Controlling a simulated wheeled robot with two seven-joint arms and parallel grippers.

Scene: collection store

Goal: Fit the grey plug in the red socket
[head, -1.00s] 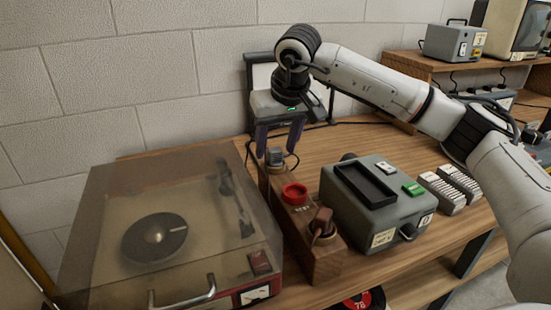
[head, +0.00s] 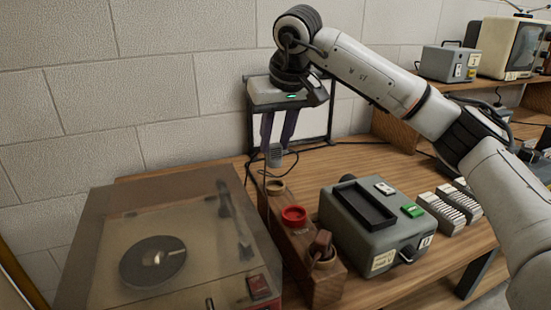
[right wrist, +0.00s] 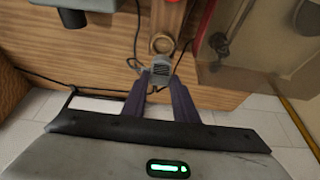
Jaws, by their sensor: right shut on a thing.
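The grey plug (head: 275,154) is held between the fingertips of my right gripper (head: 276,140), above the back end of a wooden socket block (head: 328,288). The plug also shows in the right wrist view (right wrist: 160,66), with a dark cord. Just below it, the tan back socket (head: 275,186) is empty. The red socket (head: 294,215) is in the middle of the block, open and empty; only its edge shows in the right wrist view (right wrist: 172,2). A brown plug (head: 321,243) sits in the front socket. My left gripper is out of view.
A record player (head: 150,255) with a tinted lid stands close on the left of the block. A grey box (head: 378,225) with a green button stands close on the right. A dark frame (head: 330,110) stands behind the gripper. Wall runs along the back.

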